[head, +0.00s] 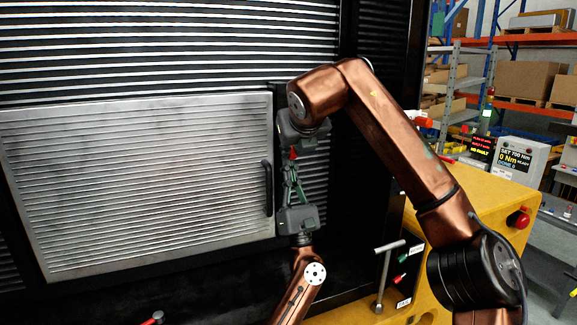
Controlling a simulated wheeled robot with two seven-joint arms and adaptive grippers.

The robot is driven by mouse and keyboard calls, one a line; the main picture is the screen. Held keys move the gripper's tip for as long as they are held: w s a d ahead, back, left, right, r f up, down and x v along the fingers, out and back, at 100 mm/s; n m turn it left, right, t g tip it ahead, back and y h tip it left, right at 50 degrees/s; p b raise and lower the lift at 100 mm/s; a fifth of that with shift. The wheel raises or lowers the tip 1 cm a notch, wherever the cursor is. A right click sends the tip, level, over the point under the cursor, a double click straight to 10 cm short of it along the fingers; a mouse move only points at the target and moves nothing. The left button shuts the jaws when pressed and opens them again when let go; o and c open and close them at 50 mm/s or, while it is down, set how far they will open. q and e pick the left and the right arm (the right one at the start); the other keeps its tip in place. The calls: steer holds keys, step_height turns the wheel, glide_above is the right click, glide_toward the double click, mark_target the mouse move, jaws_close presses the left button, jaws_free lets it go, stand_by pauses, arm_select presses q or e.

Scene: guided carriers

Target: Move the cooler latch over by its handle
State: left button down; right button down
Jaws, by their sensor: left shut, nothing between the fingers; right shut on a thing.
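A grey slatted cooler panel (135,185) with a black bar handle (267,188) fills the left of the head view. A small red piece (292,154), which looks like the latch handle, shows beside the panel's right edge. My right gripper (293,150) reaches down from above and is shut on this piece, mostly hiding it. My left gripper (291,168) points up from below, shut and empty, its fingertips just below the red piece. Whether it touches the piece or my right gripper cannot be told. The rest of the latch is hidden.
A yellow cabinet (490,205) with a red button (518,219) and a T-shaped lever (386,275) stands at the right. A red-tipped part (153,318) shows at the bottom edge. Shelves with boxes (525,80) stand in the background.

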steer(key=c, duration=2.2)
jaws_free()
steer(key=shift+w+r, duration=0.15)
steer(key=shift+a, duration=0.15)
steer(key=shift+f, duration=0.2)
